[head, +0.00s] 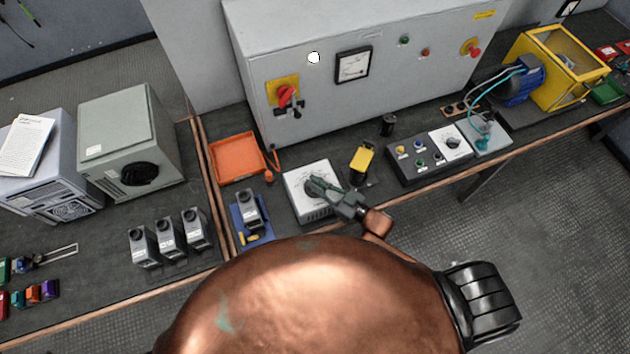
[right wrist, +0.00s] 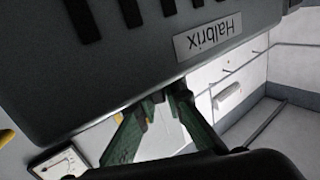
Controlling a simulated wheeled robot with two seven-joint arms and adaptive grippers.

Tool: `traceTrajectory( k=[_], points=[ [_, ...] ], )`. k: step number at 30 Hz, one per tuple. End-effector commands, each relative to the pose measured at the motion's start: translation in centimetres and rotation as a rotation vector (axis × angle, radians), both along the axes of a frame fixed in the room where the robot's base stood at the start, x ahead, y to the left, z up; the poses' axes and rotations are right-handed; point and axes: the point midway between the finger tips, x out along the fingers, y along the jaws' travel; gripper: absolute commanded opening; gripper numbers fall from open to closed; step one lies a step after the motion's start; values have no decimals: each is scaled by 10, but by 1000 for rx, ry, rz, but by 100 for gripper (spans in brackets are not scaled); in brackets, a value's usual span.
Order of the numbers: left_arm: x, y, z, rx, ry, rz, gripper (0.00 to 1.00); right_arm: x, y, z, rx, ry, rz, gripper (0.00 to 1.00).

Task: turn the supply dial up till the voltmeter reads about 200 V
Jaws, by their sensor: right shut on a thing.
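The supply box (head: 297,180), white-topped with a dial, stands on the dark bench. My right gripper (head: 316,187) is shut on the dial at the middle of its top, and its green fingers hide most of the knob. In the right wrist view the fingers (right wrist: 160,100) show close up, but the dial cannot be made out. A square white-faced meter (head: 353,65) is on the grey cabinet front; its needle is too small to read. A meter face also shows at the lower left of the right wrist view (right wrist: 62,165). My left gripper is not in view.
A blue tray (head: 238,222) with a grey block stands just left of the supply box, and an orange tray (head: 236,146) behind it. A yellow-topped item (head: 361,158) and a control panel (head: 410,172) stand to the right. The cabinet (head: 310,100) rises behind.

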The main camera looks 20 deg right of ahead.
Motion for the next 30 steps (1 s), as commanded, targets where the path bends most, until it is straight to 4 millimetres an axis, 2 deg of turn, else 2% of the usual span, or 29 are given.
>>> traceTrajectory(
  k=[17, 18, 24, 30],
  points=[
    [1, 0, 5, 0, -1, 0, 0, 0, 0, 0, 1, -1, -40, 0],
    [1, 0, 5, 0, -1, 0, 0, 0, 0, 0, 1, -1, -40, 11],
    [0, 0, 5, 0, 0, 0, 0, 0, 0, 0, 1, -1, -39, 25],
    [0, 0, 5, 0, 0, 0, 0, 0, 0, 0, 1, -1, -39, 27]
  ],
)
